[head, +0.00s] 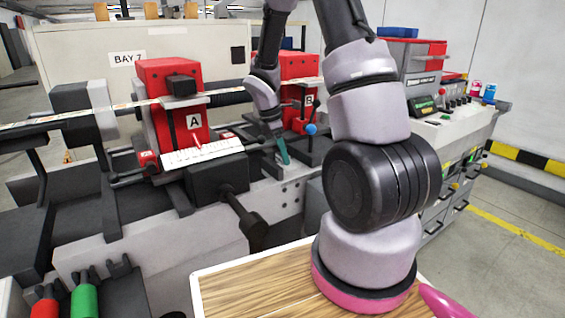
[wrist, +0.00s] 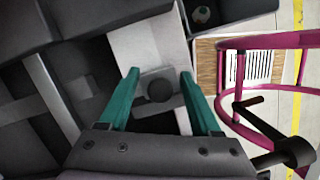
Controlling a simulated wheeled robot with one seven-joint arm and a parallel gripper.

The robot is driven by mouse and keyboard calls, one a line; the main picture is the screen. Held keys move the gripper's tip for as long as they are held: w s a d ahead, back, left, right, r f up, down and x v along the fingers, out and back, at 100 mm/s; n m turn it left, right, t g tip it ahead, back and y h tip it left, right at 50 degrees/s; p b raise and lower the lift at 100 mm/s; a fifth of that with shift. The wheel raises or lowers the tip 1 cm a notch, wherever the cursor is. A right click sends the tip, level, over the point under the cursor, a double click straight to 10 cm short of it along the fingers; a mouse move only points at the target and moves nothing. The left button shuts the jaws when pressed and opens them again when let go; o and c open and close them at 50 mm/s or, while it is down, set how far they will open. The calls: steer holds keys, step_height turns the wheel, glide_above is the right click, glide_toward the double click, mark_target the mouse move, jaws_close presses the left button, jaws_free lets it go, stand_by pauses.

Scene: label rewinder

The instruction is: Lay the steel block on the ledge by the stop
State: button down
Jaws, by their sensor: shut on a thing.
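My gripper (head: 283,157) reaches down over the machine, between the red unit marked A (head: 193,122) and the red unit marked B (head: 300,100). In the wrist view, its two teal fingers (wrist: 160,74) stand apart with the steel block (wrist: 148,77) between their tips. The block is grey, with a dark round knob facing the camera. A pale flat surface (wrist: 150,42), perhaps the ledge, lies just beyond the tips. I cannot tell whether the block touches it. The block is not clear in the head view, and I cannot make out the stop for sure.
A blue-knobbed lever (head: 311,130) stands close to the right of my gripper. A black handle (head: 246,220) sticks out at the front. A paper web (head: 60,118) crosses the machine. A wooden-topped surface (head: 250,290) is in front; a magenta rail (wrist: 226,100) shows at the right.

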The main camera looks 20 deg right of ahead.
steer(key=shift+f, duration=1.55)
steer(key=shift+c, duration=0.4)
jaws_free()
steer(key=shift+f, duration=0.1)
steer(key=s+v, duration=0.1)
steer(key=v, duration=1.1)
steer(key=s+a+r+m+t+y, duration=0.2)
steer(key=s+r+m+t, duration=0.2)
steer(key=s+r+m, duration=0.5)
steer(key=s+a+r+m+t+y, duration=0.2)
steer(key=s+r+m+t+y, duration=0.1)
steer(key=s+r+m, duration=0.7)
step_height(320, 180, up, 3)
steer(key=shift+s+a+f+m+t, duration=0.25)
steer(key=shift+m+t, duration=0.15)
steer(key=shift+m, duration=0.1)
